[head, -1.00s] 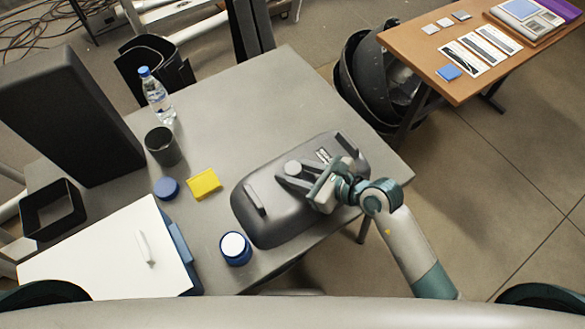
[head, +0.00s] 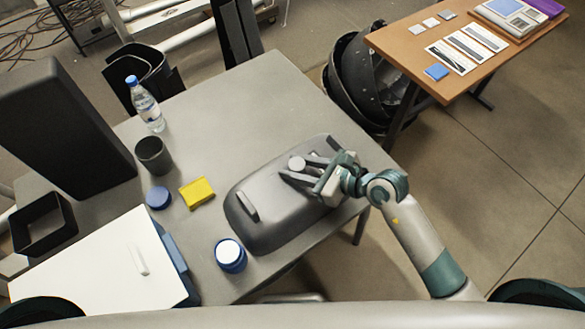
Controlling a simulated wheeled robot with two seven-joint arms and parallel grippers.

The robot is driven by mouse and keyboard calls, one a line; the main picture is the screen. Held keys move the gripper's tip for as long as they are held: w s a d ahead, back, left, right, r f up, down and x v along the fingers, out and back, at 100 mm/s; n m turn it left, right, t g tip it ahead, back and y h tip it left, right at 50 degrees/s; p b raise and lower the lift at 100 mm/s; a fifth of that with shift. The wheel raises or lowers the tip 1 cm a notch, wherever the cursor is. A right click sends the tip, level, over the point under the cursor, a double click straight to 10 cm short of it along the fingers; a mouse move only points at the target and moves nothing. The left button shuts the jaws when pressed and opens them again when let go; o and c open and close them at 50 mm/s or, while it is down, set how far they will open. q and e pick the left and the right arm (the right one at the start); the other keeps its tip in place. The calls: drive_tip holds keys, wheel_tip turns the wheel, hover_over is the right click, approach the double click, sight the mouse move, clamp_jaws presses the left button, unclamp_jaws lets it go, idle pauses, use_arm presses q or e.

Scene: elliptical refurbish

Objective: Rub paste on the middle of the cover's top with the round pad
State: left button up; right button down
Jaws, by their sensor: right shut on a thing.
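The cover (head: 266,222) is a dark grey, rounded elongated shell lying on the grey table, with a raised handle (head: 247,206) near its left end. My right gripper (head: 299,169) reaches in from the right over the cover. It is shut on the round pad (head: 297,162), a small light grey disc at its fingertips. The pad is over the far side of the cover's top; I cannot tell whether it touches. The gripper hides part of the cover's right end. An open jar (head: 230,254) with white contents and a blue rim stands beside the cover. My left gripper is out of view.
A blue lid (head: 158,198) and a yellow sponge (head: 197,193) lie left of the cover. A dark cup (head: 154,156), a water bottle (head: 146,104) and a white board (head: 95,262) are farther left. The table's far middle is clear.

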sight(307, 167)
idle(0.3)
drive_tip(key=shift+w+d+b, duration=0.25)
drive_tip(key=shift+w+d, duration=0.25)
drive_tip(key=shift+d, duration=0.2)
drive_tip(key=shift+w+d+b, duration=0.2)
drive_tip(key=shift+w+d, duration=0.25)
drive_tip(key=shift+d, duration=0.25)
drive_tip(key=shift+d+f, duration=0.1)
drive_tip(key=shift+w+d+b, duration=0.3)
drive_tip(key=shift+w+d, duration=0.2)
drive_tip(key=shift+d, duration=0.2)
drive_tip(key=shift+w+d+b, duration=0.3)
drive_tip(key=shift+w+d, duration=0.15)
drive_tip(key=shift+d, duration=0.2)
drive_tip(key=shift+d+f, duration=0.1)
drive_tip(key=shift+w+d+f+b, duration=0.1)
drive_tip(key=shift+w+d+b, duration=0.35)
drive_tip(key=shift+d, duration=0.2)
drive_tip(key=shift+w+d+b, duration=0.35)
drive_tip(key=shift+w+d, duration=0.1)
drive_tip(key=shift+d, duration=0.3)
